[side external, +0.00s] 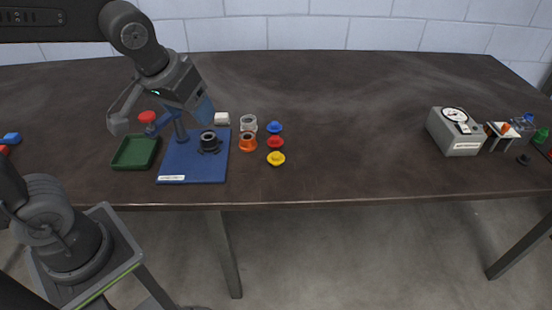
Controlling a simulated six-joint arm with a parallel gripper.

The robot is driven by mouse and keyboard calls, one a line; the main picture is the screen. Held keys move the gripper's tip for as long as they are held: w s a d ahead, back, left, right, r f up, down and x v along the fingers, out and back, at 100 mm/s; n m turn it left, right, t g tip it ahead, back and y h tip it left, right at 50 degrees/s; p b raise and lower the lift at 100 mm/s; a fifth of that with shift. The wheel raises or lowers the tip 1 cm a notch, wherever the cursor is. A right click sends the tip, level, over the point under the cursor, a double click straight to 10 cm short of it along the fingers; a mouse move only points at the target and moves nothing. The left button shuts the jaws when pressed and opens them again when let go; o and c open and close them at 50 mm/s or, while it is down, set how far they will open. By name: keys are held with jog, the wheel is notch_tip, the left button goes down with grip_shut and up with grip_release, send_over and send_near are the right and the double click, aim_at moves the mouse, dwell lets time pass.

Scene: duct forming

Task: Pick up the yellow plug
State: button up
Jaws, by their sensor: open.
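The yellow plug (276,158) sits on the dark table, nearest the front edge in a short column of coloured plugs. A red plug (275,142) and a blue plug (274,127) stand just behind it. My gripper (207,112) is open and hangs above the blue board, to the left of the plugs and higher than them. It is apart from the yellow plug.
The blue board (205,172) carries a dark ring-shaped fitting (209,142) and a post with a red knob (147,117). A green tray (135,152) lies left. The table right of the plugs is clear up to a grey gauge box (455,132).

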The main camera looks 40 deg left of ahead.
jog(key=w+d+f+n+g+y, duration=0.1)
jog(key=w+d+f+n, duration=0.2)
jog(key=w, duration=0.7)
jog(key=n+y, duration=0.1)
jog(key=n, duration=0.2)
send_near(276, 154)
jog(key=shift+g, duration=0.3)
jog(key=x, duration=0.4)
jog(key=shift+w+d+f, duration=0.1)
jog(key=shift+w+f, duration=0.2)
jog(key=shift+f, duration=0.05)
jog(key=shift+x, duration=2.85)
jog(key=shift+r, duration=0.1)
jog(key=shift+c, duration=0.4)
jog(key=c, duration=0.6)
